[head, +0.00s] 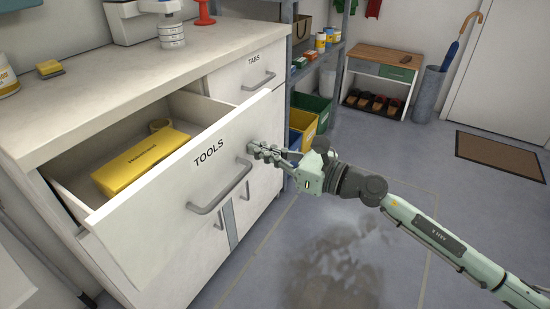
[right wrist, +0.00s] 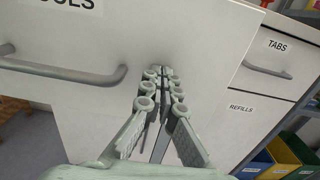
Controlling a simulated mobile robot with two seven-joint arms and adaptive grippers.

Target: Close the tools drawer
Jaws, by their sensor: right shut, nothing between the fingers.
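The tools drawer (head: 172,205) is pulled well open and bears the label TOOLS. Its grey bar handle (head: 222,190) is on the front, and the handle also shows at the left of the right wrist view (right wrist: 65,70). My left gripper is not in view.
The closed TABS drawer (head: 246,78) is right of the tools drawer, with a REFILLS front (right wrist: 240,125) below it. The countertop (head: 110,85) is above. Shelving with coloured bins (head: 303,122) stands beyond.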

